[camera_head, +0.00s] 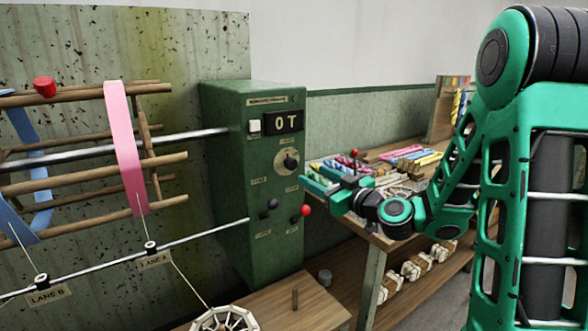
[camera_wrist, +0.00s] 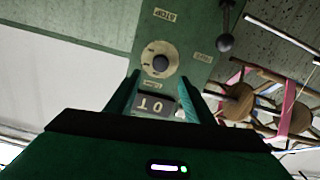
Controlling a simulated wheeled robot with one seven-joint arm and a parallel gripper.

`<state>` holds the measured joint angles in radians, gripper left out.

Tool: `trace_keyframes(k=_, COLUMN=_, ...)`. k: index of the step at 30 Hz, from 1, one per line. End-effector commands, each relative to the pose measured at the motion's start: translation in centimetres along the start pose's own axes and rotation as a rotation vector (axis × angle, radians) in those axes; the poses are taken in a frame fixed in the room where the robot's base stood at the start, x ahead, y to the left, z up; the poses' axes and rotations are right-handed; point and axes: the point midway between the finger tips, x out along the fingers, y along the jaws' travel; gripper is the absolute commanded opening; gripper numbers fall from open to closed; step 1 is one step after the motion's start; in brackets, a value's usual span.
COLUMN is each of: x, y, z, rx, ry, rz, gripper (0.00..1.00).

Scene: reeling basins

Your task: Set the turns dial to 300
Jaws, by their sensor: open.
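The turns dial (camera_head: 288,160) is a round dark knob on a pale disc on the front of the green control box (camera_head: 232,190). In the wrist view the dial (camera_wrist: 160,63) appears upside down, just beyond the fingertips. The pointer setting is too small to read. My gripper (camera_head: 308,179) is open and empty, a little right of and below the dial in the head view. In the wrist view its two green fingers (camera_wrist: 160,82) are spread apart, with the dial roughly centred ahead of them. The fingers appear apart from the knob.
Black lever knobs (camera_head: 269,206) and a red knob (camera_head: 306,210) sit below. A reel with pink skein (camera_head: 124,150) is left; a workbench (camera_head: 390,232) with coloured skeins is right.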

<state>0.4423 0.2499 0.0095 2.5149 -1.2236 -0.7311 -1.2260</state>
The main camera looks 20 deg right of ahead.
Motion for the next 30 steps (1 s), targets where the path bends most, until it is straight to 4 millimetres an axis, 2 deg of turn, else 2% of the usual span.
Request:
trace_keyframes(k=5, x=2.1, y=-0.2, z=-0.1, rx=-0.003, ry=0.003, rz=-0.004, gripper=0.48)
trace_keyframes(k=12, x=6.4, y=-0.2, z=-0.1, rx=-0.003, ry=0.003, rz=-0.004, gripper=0.48)
trace_keyframes(k=18, x=9.2, y=-0.1, z=-0.1, rx=-0.002, ry=0.002, rz=-0.004, gripper=0.48)
trace_keyframes(k=24, x=10.4, y=-0.1, z=-0.1, rx=-0.001, ry=0.001, rz=-0.002, gripper=0.48)
trace_keyframes(k=30, x=10.5, y=-0.1, z=-0.1, rx=0.0, ry=0.0, rz=-0.001, gripper=0.48)
